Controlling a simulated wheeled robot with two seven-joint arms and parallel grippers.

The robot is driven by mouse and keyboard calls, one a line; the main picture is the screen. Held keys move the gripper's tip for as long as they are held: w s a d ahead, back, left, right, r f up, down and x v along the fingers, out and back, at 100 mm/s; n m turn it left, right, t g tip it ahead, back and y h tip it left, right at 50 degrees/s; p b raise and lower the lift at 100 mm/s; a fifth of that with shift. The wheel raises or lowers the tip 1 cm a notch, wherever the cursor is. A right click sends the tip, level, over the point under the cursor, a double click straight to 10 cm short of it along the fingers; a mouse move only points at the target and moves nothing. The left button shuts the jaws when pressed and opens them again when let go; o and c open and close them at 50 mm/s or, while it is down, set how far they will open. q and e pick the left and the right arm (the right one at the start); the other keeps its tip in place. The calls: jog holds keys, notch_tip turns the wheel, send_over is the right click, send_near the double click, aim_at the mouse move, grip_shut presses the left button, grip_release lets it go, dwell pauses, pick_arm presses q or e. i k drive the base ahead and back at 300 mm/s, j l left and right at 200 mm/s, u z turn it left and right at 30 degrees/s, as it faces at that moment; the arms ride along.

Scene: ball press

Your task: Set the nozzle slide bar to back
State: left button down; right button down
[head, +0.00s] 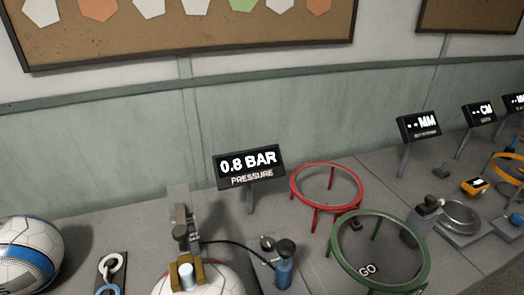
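The nozzle stand (181,210) is a grey upright left of the pressure display, with dark metal parts on its front. I cannot tell which part is the nozzle slide bar or how it is set. Below it, a brass-coloured bracket (186,276) with a pale cylinder in it sits over a white and red ball (228,284), which is cut off by the bottom edge. A black hose runs from the stand to a small blue pump or bottle (283,272) with a dark knob. Neither of my grippers shows.
A pressure display (249,166) reads 0.8 BAR. A blue and white ball (30,255) lies at the left, near a plate with rings (110,265). A red ring stand (327,168) and green ring stand (425,262) are at the right, with gauges beyond. Grey bench top lies between them.

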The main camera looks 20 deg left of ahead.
aim_at(180, 233)
jog(key=k+l+u, duration=0.1)
jog(key=u, duration=1.1)
